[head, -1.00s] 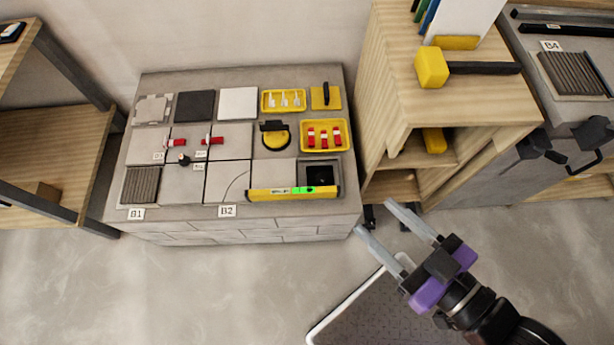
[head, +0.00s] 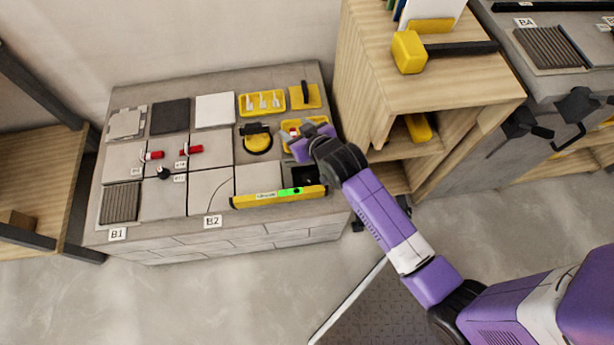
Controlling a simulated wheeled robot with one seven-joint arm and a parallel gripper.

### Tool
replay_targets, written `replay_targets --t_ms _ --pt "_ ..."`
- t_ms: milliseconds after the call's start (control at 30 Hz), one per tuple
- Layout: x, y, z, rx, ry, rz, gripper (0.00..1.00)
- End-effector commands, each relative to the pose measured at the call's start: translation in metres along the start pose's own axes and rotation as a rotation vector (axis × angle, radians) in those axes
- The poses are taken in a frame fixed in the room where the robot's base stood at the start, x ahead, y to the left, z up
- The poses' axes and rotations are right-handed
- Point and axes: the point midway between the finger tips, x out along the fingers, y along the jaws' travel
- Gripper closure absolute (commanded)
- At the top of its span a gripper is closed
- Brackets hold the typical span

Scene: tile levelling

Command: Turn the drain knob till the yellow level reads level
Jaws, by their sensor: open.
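The yellow level (head: 255,200) lies along the front edge of the bench, with a bright green display (head: 290,191); its reading is too small to make out. A dark square recess (head: 298,176), perhaps the drain, sits just behind its right part, partly covered by my arm. A small black knob (head: 163,173) stands among the tiles at left, beside a label I cannot read; I cannot tell whether it is the drain knob. My gripper (head: 303,138) is over the yellow tray behind the recess, well right of that knob.
Two red clamps (head: 190,150) sit on the tiles. A yellow tray (head: 273,102) with white pieces and a round yellow-and-black tool (head: 257,140) are left of my gripper. A wooden cabinet (head: 440,80) with a yellow mallet (head: 409,52) stands close on the right.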

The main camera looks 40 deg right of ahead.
Motion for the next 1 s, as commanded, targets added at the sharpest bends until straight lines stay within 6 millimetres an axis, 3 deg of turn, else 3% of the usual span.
replay_targets --t_ms 33,100,267,367,533,733,1000 --pt "0.021 0.003 -0.001 0.015 -0.053 0.008 0.48" --pt "0.044 0.005 0.005 0.035 -0.152 0.016 0.48" --pt "0.077 0.004 0.030 0.086 -0.429 0.016 0.48" --pt "0.075 -0.001 0.060 0.107 -0.622 0.007 0.48" --pt "0.043 -0.007 0.123 0.115 -0.899 -0.004 0.48" --pt "0.024 -0.009 0.142 0.114 -1.002 -0.009 0.48" --pt "0.043 -0.012 0.173 0.113 -1.007 -0.009 0.48"
